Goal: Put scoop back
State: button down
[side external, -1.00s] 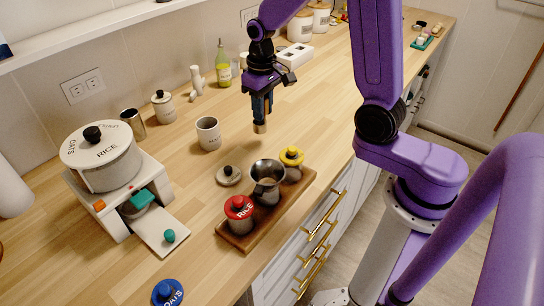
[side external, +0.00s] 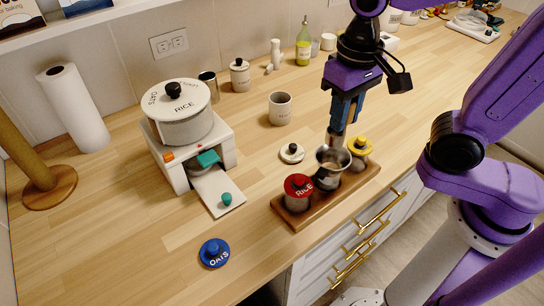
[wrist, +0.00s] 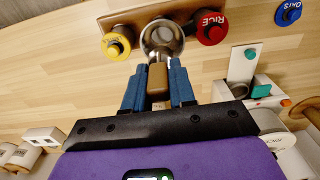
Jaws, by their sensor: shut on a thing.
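My gripper (side external: 346,112) is shut on the scoop, pointing down over the wooden tray (side external: 352,193). The scoop's tan handle (wrist: 158,79) sits between the blue fingers in the wrist view. Its metal part (side external: 336,137) shows below the fingers at the open metal canister (side external: 330,180). That canister also shows in the wrist view (wrist: 178,36). I cannot tell how far the scoop is inside its rim. The canister stands on the tray between the red-lidded RICE canister (side external: 298,188) and the yellow-lidded one (side external: 360,147).
The blue OATS lid (side external: 214,252) is at front left. A white dispenser (side external: 190,145) with a RICE/OATS pot stands left. The counter's front edge runs beside the tray.

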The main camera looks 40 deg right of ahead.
jog(key=shift+w+a+f, duration=1.05)
jog(key=shift+w+f, duration=0.95)
jog(key=shift+f, duration=0.15)
jog(key=shift+w+a+f, duration=1.1)
jog(key=shift+w+f, duration=0.95)
jog(key=shift+f, duration=0.1)
jog(key=shift+w+a+f, duration=1.05)
jog(key=shift+w+f, duration=0.95)
jog(key=shift+f, duration=0.15)
jog(key=c, duration=0.9)
grip_release()
jog(key=shift+f, duration=0.15)
jog(key=shift+c, duration=0.2)
notch_tip(320, 180, up, 12)
jog(key=shift+r, duration=0.2)
jog(key=shift+s, duration=0.1)
